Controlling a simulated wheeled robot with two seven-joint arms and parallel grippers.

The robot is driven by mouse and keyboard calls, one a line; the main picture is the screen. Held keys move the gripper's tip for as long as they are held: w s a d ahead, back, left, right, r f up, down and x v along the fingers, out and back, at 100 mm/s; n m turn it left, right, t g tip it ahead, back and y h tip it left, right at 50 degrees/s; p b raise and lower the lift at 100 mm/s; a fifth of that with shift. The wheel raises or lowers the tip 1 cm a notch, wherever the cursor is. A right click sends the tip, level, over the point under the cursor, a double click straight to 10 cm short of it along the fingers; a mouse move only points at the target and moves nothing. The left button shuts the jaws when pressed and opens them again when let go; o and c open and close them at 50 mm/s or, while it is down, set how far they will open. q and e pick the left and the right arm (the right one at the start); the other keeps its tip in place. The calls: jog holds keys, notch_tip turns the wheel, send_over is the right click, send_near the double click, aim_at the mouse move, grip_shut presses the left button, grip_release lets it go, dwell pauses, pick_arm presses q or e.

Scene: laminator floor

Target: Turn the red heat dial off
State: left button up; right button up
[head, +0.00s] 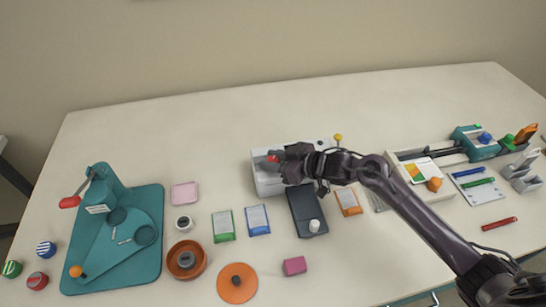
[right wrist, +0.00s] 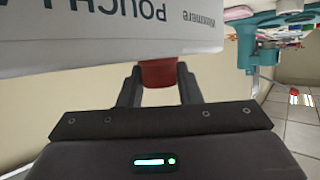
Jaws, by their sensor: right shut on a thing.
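The red heat dial (head: 273,159) is on the front of the white laminator (head: 266,182) near the middle of the table. In the right wrist view the red dial (right wrist: 158,73) sits between the two fingers of my right gripper (right wrist: 159,88), against the white laminator body (right wrist: 120,30), which carries printed lettering. My right gripper (head: 281,160) is shut on the dial. The dial's marking and exact angle cannot be made out. My left gripper is not in view.
A dark grey pad (head: 307,205) lies in front of the laminator, with blue (head: 257,220) and green (head: 223,226) packets to its left. A teal machine (head: 120,235) stands at left. The table's back strip is clear.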

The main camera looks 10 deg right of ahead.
aim_at(277, 161)
jog(key=shift+n+g, duration=0.3)
jog(key=o, duration=1)
jog(key=shift+y, duration=0.3)
jog(key=b+v, duration=0.1)
jog(key=v, duration=0.5)
jog(key=shift+s+d, duration=0.25)
jog(key=shift+d, duration=0.05)
jog(key=shift+s+d+r, duration=0.3)
jog(key=shift+r, duration=0.05)
